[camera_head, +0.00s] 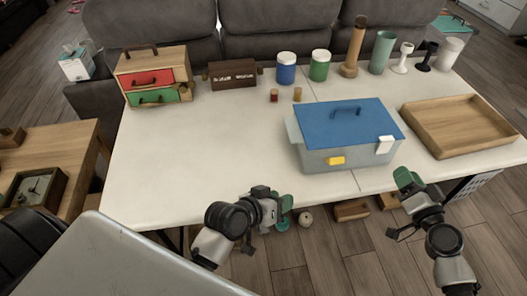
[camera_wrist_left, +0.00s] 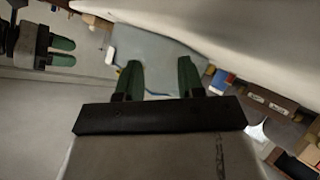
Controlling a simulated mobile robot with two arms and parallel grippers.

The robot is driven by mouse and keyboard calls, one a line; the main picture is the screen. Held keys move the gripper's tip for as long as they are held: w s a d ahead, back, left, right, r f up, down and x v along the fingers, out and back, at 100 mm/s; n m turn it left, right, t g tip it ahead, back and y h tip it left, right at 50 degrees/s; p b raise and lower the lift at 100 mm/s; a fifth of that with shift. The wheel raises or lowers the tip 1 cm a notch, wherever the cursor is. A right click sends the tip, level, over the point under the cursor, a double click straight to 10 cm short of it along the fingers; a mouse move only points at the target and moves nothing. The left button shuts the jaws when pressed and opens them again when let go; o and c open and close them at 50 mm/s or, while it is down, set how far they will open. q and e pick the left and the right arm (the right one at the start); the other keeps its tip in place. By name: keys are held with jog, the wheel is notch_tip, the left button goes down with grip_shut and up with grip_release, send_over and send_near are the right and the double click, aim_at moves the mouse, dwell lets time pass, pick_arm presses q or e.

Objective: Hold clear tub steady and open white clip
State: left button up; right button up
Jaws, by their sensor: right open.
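The clear tub (camera_head: 345,157) stands on the white table with a blue lid (camera_head: 345,126) and a handle on top. Its white clip (camera_head: 385,145) is on the front, towards the right end. A yellow clip (camera_head: 336,160) is on the front, left of it. My left gripper (camera_head: 284,208) is off the table's front edge, left of and nearer than the tub, touching nothing. In the left wrist view its two green fingers (camera_wrist_left: 158,80) are apart and empty, with the tub (camera_wrist_left: 160,52) beyond. My right gripper (camera_head: 405,178) is open in front of the tub's right end, apart from the clip.
A wooden tray (camera_head: 418,133) lies right of the tub. Two small jars (camera_head: 274,96) stand behind it to the left. Blue (camera_head: 286,70) and green (camera_head: 320,67) canisters and several tall items line the back. The table (camera_head: 190,160) left of the tub is clear.

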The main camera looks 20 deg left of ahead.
pick_arm(q)
jog(key=w+a+r+m+t+y, duration=0.1)
jog(key=w+a, duration=0.1)
jog(key=w, duration=0.1)
jog(key=w+a+r+m+t+y, duration=0.1)
jog(key=w+a+m, duration=0.1)
jog(key=w+a, duration=0.1)
jog(key=w+a+r+m+t+y, duration=0.1)
jog(key=w+a+r+m+y, duration=0.1)
jog(key=w+a, duration=0.1)
jog(key=shift+w+a+r, duration=0.1)
jog(key=shift+w+a, duration=0.1)
jog(key=shift+w, duration=0.1)
jog(key=w+a+r+m+t+y, duration=0.2)
jog(key=w+a+r+m, duration=0.1)
jog(key=a+m, duration=0.1)
jog(key=s+d+f+m+t+h, duration=0.25)
jog(key=s+d+m, duration=0.2)
jog(key=m, duration=0.75)
jog(key=w+d, duration=0.2)
jog(key=w, duration=0.9)
jog(key=shift+r+h, duration=0.2)
jog(key=shift+h, duration=0.25)
jog(key=shift+g, duration=0.25)
grip_shut()
